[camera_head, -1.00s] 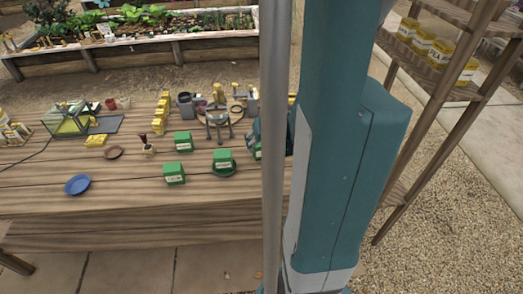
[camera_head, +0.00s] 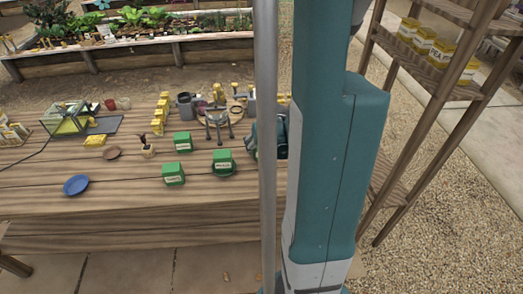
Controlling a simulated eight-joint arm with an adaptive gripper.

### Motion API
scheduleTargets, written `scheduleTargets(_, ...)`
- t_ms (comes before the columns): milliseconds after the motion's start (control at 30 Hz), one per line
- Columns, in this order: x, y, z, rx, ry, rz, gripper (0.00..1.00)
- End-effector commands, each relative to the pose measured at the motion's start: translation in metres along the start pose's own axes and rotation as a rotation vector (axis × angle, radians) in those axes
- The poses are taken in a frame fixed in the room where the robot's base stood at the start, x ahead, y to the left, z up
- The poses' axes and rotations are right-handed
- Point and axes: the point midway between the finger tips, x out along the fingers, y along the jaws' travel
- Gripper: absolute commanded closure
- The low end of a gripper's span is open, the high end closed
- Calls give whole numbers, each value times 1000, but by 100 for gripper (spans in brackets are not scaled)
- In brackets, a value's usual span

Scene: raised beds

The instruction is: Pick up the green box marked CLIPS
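Three green boxes with white labels stand on the wooden bench (camera_head: 120,205). The labels are too small to read surely, so I cannot tell which says CLIPS. A teal shape shows beside the pole at the bench's right end, partly hidden. My teal arm fills the middle right. I cannot make out my gripper's fingers.
A row of yellow items (camera_head: 158,122) stands further left. A shelf (camera_head: 440,70) with yellow tins is at right. The bench front is mostly clear.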

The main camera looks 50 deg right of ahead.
Motion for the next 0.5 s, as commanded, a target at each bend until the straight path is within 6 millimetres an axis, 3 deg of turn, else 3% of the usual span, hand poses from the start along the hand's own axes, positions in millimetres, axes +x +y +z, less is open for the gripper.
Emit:
scheduleTargets(167,0,0,0,0,0,0,40)
scheduleTargets(400,0,0,0,0,0,0,69)
scheduleTargets(500,0,0,0,0,0,0,71)
